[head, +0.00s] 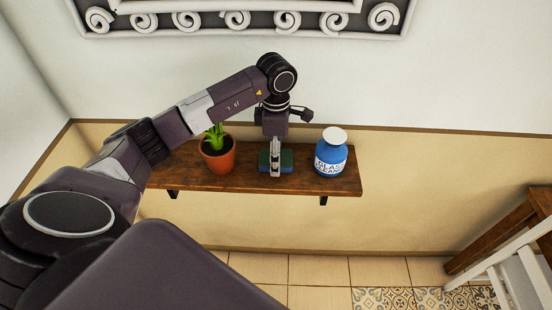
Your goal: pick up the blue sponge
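The blue sponge (287,161) lies on the wooden wall shelf, with a greenish part showing. My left gripper (275,171) points down right over the sponge, its fingers in front of the sponge's middle and hiding that part. The fingers look narrow and close together from here. I cannot tell whether they are closed on the sponge or only in front of it. My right gripper is not in view.
A potted plant in a terracotta pot (218,160) stands left of the sponge on the shelf (240,181). A blue glass cleaner bottle (330,157) stands to the right. A white chair (515,275) and wooden table (500,230) are at lower right.

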